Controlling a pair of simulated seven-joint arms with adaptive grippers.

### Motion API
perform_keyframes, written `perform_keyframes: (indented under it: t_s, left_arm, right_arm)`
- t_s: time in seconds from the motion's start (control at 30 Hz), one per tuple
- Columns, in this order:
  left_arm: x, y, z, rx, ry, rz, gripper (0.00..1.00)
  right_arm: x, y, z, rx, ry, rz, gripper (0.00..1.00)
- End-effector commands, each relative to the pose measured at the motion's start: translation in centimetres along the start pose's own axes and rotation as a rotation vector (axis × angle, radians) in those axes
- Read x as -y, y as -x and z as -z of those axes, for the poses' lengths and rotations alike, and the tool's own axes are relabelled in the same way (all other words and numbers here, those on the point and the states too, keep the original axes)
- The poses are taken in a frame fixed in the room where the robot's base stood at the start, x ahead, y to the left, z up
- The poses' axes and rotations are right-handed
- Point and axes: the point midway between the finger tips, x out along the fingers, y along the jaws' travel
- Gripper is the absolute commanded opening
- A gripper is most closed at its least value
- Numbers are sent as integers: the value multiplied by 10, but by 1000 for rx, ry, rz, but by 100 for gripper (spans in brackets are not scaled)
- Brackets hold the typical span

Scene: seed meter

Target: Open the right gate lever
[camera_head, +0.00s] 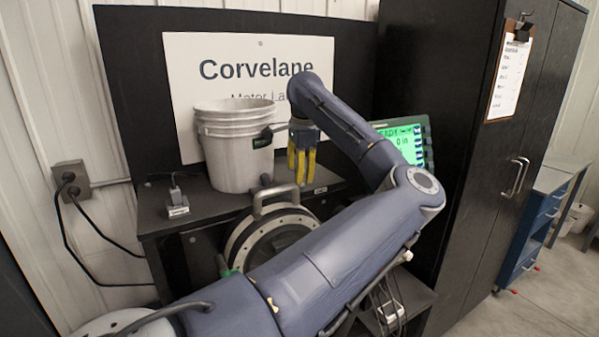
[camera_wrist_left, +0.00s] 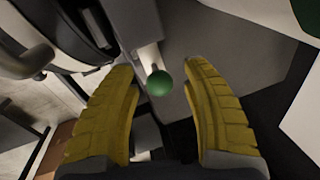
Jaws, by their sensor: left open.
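A round green knob (camera_wrist_left: 159,83) on a short pale stem shows in the left wrist view, in the gap between my left fingertips. I take it to be the right gate lever's knob; it looks beyond the tips and ungripped. My left gripper (camera_head: 301,180) points down with yellow fingers open and empty, right of the seed meter's round housing (camera_head: 240,250). The fingers also show in the wrist view (camera_wrist_left: 160,66). In the head view my left arm hides the housing's right side and this knob. Another green part (camera_head: 228,272) shows at the housing's lower left. My right gripper is not in view.
A white bucket (camera_head: 235,150) stands on the dark bench (camera_head: 160,222), left of my gripper. A monitor with a green screen (camera_head: 402,143) is behind my arm. A curved metal handle (camera_head: 275,193) rises above the housing. A black cabinet (camera_head: 480,170) stands right.

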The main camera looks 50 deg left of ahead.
Motion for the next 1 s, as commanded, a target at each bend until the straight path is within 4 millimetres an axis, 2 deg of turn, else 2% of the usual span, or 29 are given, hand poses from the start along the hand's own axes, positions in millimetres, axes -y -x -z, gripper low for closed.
perform_keyframes:
  t_s: [0.3, 0.7, 1.0]
  left_arm:
    - [0, -1, 0, 0, 0, 0, 47]
    - [0, 0, 0, 0, -1, 0, 0]
    - [0, 0, 0, 0, -1, 0, 0]
  right_arm:
    - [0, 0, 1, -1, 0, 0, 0]
    - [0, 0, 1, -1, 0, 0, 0]
    - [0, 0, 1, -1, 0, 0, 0]
